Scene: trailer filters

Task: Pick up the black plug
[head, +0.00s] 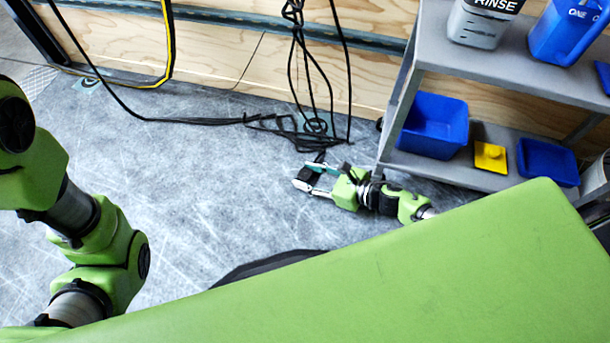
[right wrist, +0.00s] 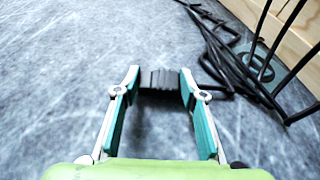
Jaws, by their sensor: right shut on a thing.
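The black plug (right wrist: 161,82) is between the fingertips of my right gripper (right wrist: 160,92) in the right wrist view, with the fingers touching it on both sides. In the head view the right gripper (head: 313,181) is low over the floor, left of the shelf cart, with the dark plug (head: 310,174) between its fingers. I cannot tell whether the plug touches the floor. My left arm shows at the left, but its gripper is not in view.
Black cables (head: 312,126) hang by the plywood wall and lie tangled on the floor behind the right gripper. A grey shelf cart (head: 447,172) at the right holds a blue bin (head: 434,128), a yellow item (head: 490,157) and bottles. The floor (head: 200,190) left of the gripper is clear.

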